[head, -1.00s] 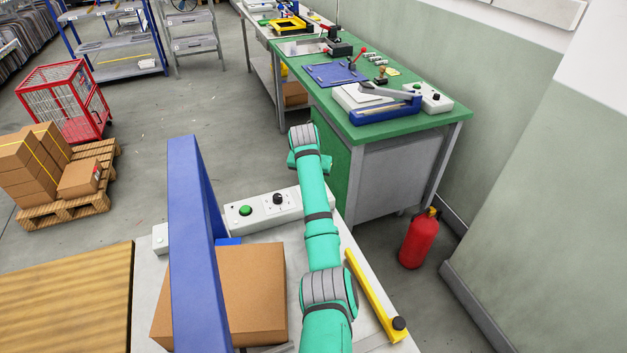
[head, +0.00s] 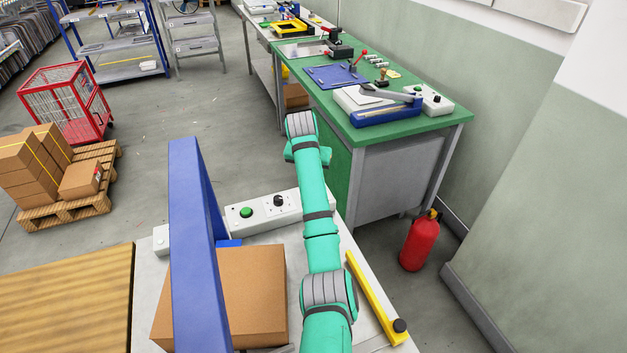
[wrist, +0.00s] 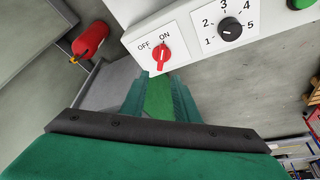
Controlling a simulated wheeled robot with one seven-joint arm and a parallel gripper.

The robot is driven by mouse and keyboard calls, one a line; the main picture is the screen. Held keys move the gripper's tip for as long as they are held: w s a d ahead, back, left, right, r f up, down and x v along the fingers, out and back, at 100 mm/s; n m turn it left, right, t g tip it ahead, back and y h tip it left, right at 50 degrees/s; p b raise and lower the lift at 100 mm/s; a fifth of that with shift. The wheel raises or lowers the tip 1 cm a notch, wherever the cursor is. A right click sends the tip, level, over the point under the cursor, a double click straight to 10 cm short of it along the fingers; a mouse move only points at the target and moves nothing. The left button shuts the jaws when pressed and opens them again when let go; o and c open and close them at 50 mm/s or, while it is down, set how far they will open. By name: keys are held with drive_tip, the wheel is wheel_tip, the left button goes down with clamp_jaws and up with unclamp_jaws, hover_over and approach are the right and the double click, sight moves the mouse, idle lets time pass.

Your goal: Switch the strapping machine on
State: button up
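The strapping machine shows in the head view as a blue arch (head: 190,240) over a white-grey table, with a white control box (head: 238,225) behind it. In the wrist view the box's front (wrist: 185,30) carries a red rotary switch (wrist: 160,55) marked OFF and ON. I cannot tell clearly which mark the switch points at. My gripper (wrist: 158,95) is open and empty, its two teal fingers apart just below the switch in the picture, not visibly touching it. In the head view my arm hides the switch and the gripper's fingertips.
A black dial (wrist: 230,29) numbered 1 to 5 and a green button (head: 246,212) share the box. A cardboard box (head: 252,295) sits under the arch. A green-topped bench (head: 400,130) stands beyond, with a red fire extinguisher (head: 420,243) on the floor beside it.

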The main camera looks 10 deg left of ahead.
drive_tip(key=v, duration=0.4)
drive_tip(key=shift+s+r, duration=0.2)
drive_tip(key=shift+r, duration=0.15)
